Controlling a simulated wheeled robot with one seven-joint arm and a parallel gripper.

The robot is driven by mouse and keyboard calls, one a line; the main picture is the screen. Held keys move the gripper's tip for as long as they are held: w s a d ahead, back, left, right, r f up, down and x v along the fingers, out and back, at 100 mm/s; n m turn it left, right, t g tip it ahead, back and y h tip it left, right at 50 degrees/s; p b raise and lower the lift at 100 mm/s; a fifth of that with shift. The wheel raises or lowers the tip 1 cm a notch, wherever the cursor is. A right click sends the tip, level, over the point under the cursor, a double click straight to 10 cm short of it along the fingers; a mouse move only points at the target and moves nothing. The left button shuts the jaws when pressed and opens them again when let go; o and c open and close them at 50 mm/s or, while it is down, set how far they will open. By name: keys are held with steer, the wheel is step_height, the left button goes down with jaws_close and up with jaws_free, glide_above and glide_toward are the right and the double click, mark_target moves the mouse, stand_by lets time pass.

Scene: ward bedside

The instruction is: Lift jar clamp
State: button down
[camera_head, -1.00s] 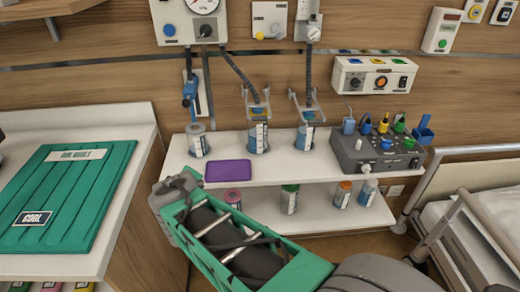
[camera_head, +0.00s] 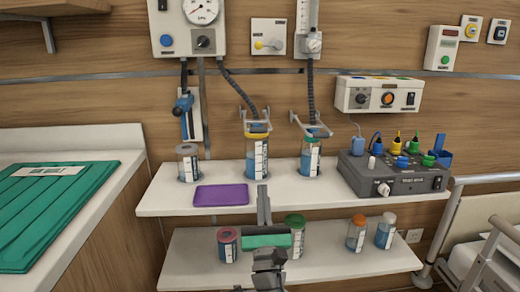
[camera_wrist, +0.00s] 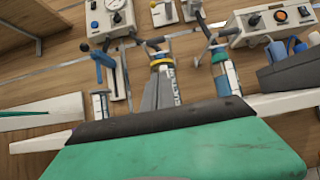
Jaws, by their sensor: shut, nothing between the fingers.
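Two grey metal jar clamps hang at hose ends above the upper shelf. The left clamp (camera_head: 257,126) is around the top of a yellow-rimmed jar (camera_head: 257,158). The right clamp (camera_head: 314,129) is at the top of a blue jar (camera_head: 310,158). My gripper (camera_head: 263,190) is shut and empty, pointing at the shelf below and in front of the yellow-rimmed jar. In the wrist view the shut fingers (camera_wrist: 158,92) cover part of that jar, and the yellow rim (camera_wrist: 161,63) shows above them. I cannot tell the gap between fingertips and jar.
The upper shelf (camera_head: 330,196) also holds a clear jar (camera_head: 187,163), a purple pad (camera_head: 221,195) and a grey device (camera_head: 395,173). Several lidded jars stand on the lower shelf (camera_head: 200,265). A bed rail (camera_head: 455,210) is at right, a counter with green folder (camera_head: 50,215) at left.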

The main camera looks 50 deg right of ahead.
steer(key=shift+s+a+r+p+x, duration=0.2)
steer(key=shift+r+p+x, duration=0.15)
steer(key=shift+p+x, duration=1.35)
steer(key=shift+s+a+r+p+x, duration=0.3)
steer(key=shift+p+x, duration=0.65)
steer(key=shift+x, duration=1.6)
steer(key=shift+a+r+p+x, duration=0.1)
steer(key=shift+r+p+x, duration=0.35)
steer(key=shift+p+x, duration=1.25)
steer(key=shift+w+d+r+b, duration=0.2)
steer(key=shift+d+b, duration=0.05)
steer(key=shift+b, duration=0.15)
steer(key=shift+r, duration=0.1)
